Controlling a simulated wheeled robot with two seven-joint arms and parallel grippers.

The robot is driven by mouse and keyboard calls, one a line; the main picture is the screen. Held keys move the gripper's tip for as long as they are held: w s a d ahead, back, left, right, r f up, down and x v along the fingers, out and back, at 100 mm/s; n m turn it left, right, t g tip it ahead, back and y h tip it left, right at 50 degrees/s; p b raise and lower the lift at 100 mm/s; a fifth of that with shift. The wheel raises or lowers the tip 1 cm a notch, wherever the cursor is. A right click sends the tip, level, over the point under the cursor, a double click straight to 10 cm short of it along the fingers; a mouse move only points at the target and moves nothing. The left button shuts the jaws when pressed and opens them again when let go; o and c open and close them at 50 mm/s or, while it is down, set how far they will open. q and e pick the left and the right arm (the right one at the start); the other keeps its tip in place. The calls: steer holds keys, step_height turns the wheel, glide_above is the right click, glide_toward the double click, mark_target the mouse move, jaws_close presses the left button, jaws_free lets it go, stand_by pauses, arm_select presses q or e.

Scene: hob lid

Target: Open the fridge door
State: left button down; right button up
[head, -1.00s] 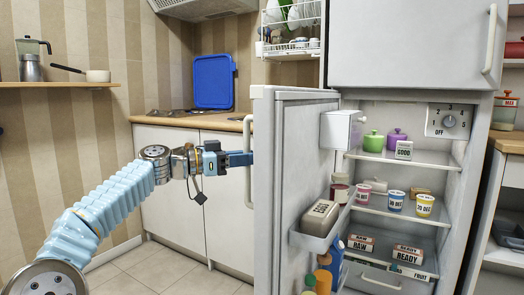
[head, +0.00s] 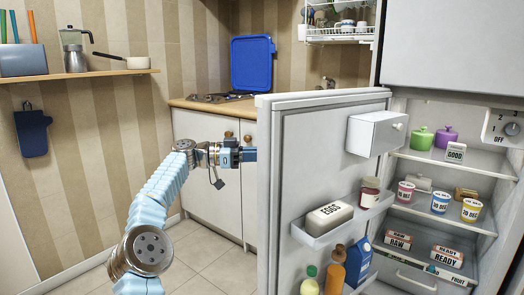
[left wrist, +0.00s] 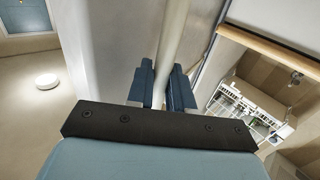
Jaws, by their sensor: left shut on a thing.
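The fridge door (head: 290,180) stands wide open, its shelved inner side facing right in the head view. My left gripper (head: 246,155) is at the door's outer side, by its left edge. In the left wrist view its blue fingers (left wrist: 160,88) are shut on the pale door handle (left wrist: 170,45), one finger on each side of the bar. In the head view the gripped part of the handle is hidden behind the door edge. The fridge interior (head: 445,185) shows pots, labelled jars and boxes on its shelves. My right gripper is not in view.
Door shelves hold an eggs box (head: 330,217), a jar (head: 369,192) and bottles (head: 335,268). A base cabinet with a wooden worktop (head: 215,104) and hob stands behind the door. Tiled floor (head: 205,255) is clear beside my arm.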

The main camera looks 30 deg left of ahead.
arm_select(q)
steer(key=shift+w+d+r, duration=0.1)
steer(key=shift+w+d, duration=0.1)
steer(key=shift+d, duration=0.1)
steer(key=c, duration=1.4)
jaws_free()
steer(key=shift+o, duration=1.4)
steer(key=shift+w+d, duration=0.2)
steer(key=shift+a, duration=0.1)
steer(key=p+v, duration=0.3)
steer(key=v, duration=1.1)
steer(key=shift+p, duration=0.35)
steer(key=shift+w, duration=0.1)
